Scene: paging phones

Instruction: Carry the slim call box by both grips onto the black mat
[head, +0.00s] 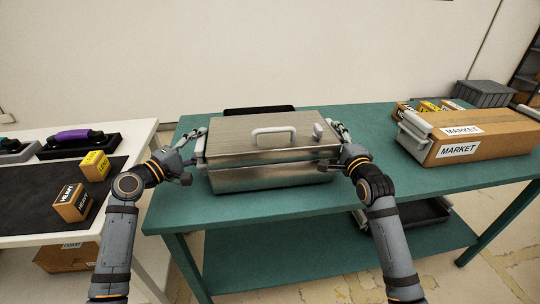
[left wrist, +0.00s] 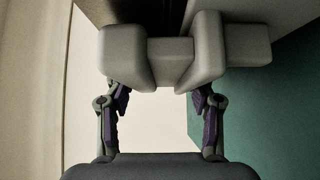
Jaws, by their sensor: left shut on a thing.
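The slim call box is a brushed-metal case (head: 262,178) with a pale handle on its lid, over the green table in the head view. My left gripper (head: 190,163) is at its left side and shut on the pale left grip (head: 201,148). The left wrist view shows that grip (left wrist: 172,62) between the fingers (left wrist: 160,90). A black flat thing (head: 258,109), possibly the mat, shows behind the box. I cannot tell whether the box touches the table.
A cardboard case labelled MARKET (head: 475,147) stands on the green table (head: 390,182) at right. A grey crate (head: 485,94) is at the back right.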

